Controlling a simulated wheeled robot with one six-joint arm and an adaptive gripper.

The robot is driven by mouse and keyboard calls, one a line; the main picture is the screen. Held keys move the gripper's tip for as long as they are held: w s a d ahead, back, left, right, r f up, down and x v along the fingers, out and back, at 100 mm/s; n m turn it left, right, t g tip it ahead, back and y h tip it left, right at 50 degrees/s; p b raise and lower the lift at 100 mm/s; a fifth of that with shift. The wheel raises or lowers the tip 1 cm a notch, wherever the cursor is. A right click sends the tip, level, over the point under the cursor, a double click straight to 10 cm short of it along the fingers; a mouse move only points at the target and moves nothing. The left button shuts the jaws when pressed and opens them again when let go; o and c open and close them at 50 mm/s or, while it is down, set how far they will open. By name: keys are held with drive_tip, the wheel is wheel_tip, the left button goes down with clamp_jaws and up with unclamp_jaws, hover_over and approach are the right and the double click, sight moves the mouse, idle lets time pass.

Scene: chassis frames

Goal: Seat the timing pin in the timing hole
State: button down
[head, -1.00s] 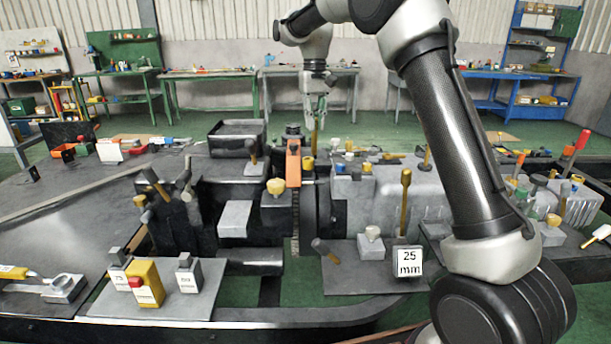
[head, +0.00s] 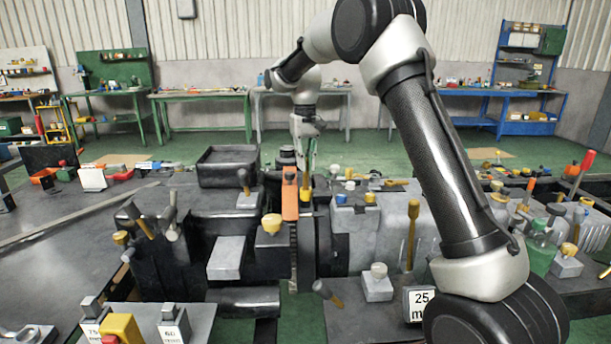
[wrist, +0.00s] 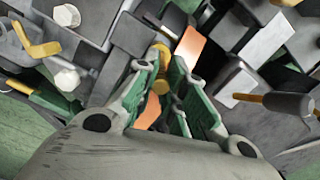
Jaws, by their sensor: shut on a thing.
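My gripper (head: 308,162) is shut on the timing pin (head: 306,182), a slim yellow-brown pin that hangs about upright below the fingertips. The wrist view shows a yellow part of the pin (wrist: 160,74) between the green-padded fingers of my gripper (wrist: 166,80). In the head view the pin is just right of an upright orange bar (head: 290,192) on the dark machine block (head: 325,250). The pin's lower end is near the block's top; I cannot tell whether it touches. The timing hole cannot be made out in either view.
A black tray (head: 228,168) stands on the machine left of my gripper. A grey housing (head: 362,225) with yellow-headed parts is to the right. A tall brass-coloured tool (head: 411,235) rises near a "25 mm" block (head: 420,303). Handles stick up at the left.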

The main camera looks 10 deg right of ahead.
sight(306, 174)
drive_tip(key=shift+f, duration=1.75)
drive_tip(key=shift+f, duration=0.15)
drive_tip(key=shift+f, duration=0.45)
drive_tip(key=c, duration=1.5)
unclamp_jaws()
drive_tip(key=r, duration=1.3)
drive_tip(key=shift+w+d+r, duration=0.1)
drive_tip(key=shift+w+r, duration=0.05)
drive_tip(key=shift+w, duration=0.2)
